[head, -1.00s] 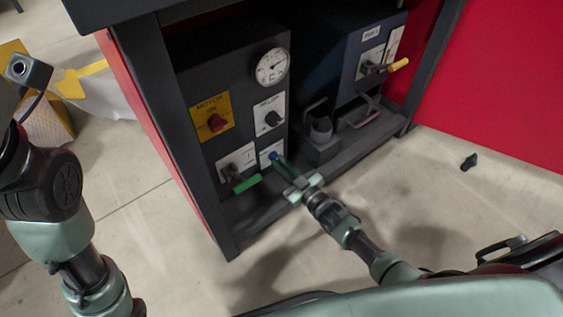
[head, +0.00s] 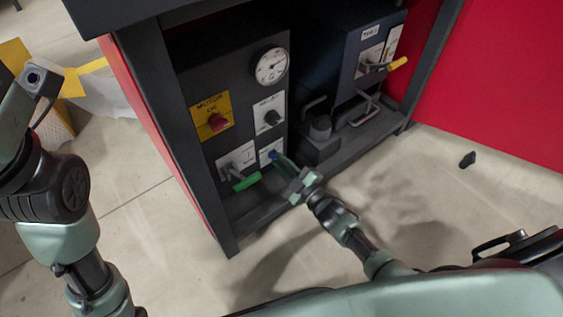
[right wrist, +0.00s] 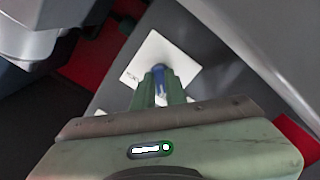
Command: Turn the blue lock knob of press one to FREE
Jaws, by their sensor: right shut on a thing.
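The blue lock knob (head: 273,155) sits on a white label plate (head: 266,147) low on the dark grey panel. It also shows in the right wrist view (right wrist: 159,76), between my two fingers. My right gripper (head: 281,162) is shut on the knob, and its fingers point straight at the panel. The wording on the plate is too small to read, and the fingers hide part of it. My left arm is at the left edge of the head view; its gripper's fingers do not show.
Close by are a green-handled lever (head: 247,182), a black knob (head: 272,117), a red motor knob (head: 218,122) on a yellow plate and a gauge (head: 271,66). A second unit (head: 375,45) with a yellow-handled lever (head: 398,63) stands right.

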